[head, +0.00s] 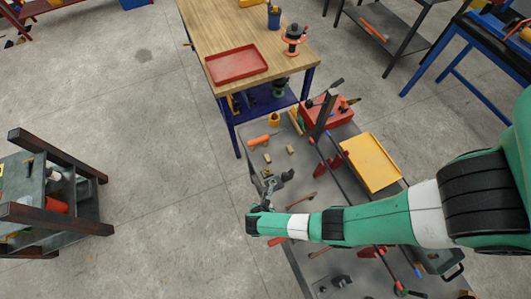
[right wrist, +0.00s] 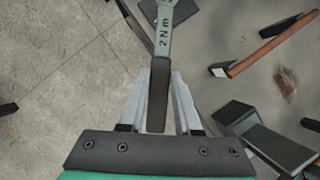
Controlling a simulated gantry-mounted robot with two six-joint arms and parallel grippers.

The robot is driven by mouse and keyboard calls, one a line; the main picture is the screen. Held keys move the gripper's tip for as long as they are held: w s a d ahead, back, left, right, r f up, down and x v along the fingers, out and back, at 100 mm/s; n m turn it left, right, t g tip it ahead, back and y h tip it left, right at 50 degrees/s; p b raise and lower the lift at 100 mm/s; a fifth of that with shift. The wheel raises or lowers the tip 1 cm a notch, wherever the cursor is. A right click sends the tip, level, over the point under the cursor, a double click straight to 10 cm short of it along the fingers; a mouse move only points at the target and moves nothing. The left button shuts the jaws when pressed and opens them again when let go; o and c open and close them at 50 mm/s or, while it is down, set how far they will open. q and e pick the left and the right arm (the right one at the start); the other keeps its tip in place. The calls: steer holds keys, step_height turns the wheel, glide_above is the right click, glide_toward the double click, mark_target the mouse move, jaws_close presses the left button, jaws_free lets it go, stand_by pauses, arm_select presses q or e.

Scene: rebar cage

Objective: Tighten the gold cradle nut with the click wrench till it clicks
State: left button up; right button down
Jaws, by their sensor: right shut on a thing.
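The click wrench (right wrist: 163,38) is in my right gripper (right wrist: 159,100) in the right wrist view. In the head view my right gripper (head: 268,186) is over the left edge of the grey workbench, and the wrench is too small there to make out clearly. I cannot make out the gold cradle nut in either view. My left gripper is not in view.
The grey workbench (head: 273,158) carries a yellow tray (head: 371,163), a red toolbox (head: 318,112) and several loose tools. A wooden table (head: 210,40) with a red tray (head: 236,66) stands beyond it. Open concrete floor (head: 150,130) lies to the left.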

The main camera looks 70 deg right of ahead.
steer(key=shift+f+b, duration=1.1)
steer(key=shift+f, duration=0.05)
steer(key=shift+w, duration=0.15)
stand_by(0.4)
steer(key=shift+w+r+m+b, duration=0.1)
steer(key=shift+w+m+b, duration=0.4)
steer(key=shift+m, duration=0.1)
steer(key=shift+s, duration=0.2)
steer(key=shift+r+p, duration=2.5)
steer(key=shift+p, duration=0.2)
